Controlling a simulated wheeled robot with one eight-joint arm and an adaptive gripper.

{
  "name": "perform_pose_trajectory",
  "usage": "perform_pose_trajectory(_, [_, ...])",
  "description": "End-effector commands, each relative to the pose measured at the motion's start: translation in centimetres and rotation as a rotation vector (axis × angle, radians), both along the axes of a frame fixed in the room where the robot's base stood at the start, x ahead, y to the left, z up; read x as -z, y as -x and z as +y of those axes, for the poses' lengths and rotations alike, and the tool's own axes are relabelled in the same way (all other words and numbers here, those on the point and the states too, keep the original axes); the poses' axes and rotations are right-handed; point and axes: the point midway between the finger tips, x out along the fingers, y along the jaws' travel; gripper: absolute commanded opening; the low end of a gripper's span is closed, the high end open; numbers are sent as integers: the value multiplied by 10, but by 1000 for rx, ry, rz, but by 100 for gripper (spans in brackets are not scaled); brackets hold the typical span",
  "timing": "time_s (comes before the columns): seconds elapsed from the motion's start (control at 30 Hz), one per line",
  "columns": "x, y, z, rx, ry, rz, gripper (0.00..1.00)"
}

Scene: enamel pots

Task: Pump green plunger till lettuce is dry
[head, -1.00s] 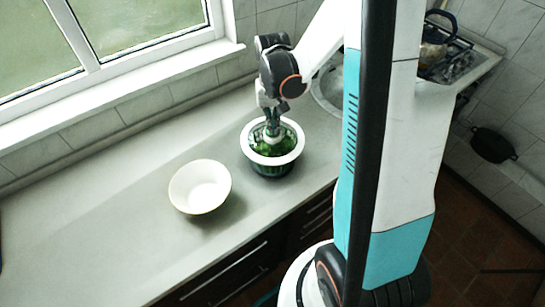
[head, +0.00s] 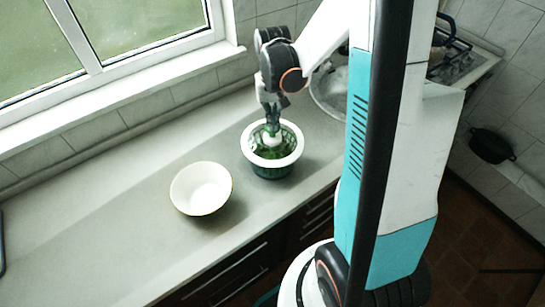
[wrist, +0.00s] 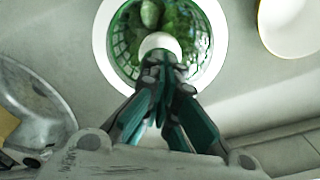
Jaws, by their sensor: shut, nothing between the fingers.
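The salad spinner (head: 292,157) stands on the counter, a bowl with a wide white rim and a clear, green-looking inside. Green lettuce shows within it in the wrist view (wrist: 190,30). At its centre is a round white piece (wrist: 160,41), also seen in the head view (head: 271,140), partly hidden by my fingers. Green shows just above that piece, but I cannot tell plunger from fingers there. My gripper (wrist: 162,66) is shut with nothing in it, pointing down over the spinner's centre. I cannot tell whether its tips touch the plunger.
An empty cream bowl (head: 201,188) stands left of the spinner in the head view. A round metal sink (head: 328,98) lies behind to the right. The window wall bounds the back. The counter left of the bowl is clear.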

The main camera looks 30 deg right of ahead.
Motion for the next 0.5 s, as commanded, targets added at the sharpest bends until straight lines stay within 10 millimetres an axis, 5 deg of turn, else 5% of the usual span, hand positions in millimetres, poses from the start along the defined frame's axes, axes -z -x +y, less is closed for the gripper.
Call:
perform_pose_trajectory(0.3, [30, 0, 0, 0, 0, 0, 0])
perform_pose_trajectory(0.5, [22, 0, 0, 0, 0, 0, 0])
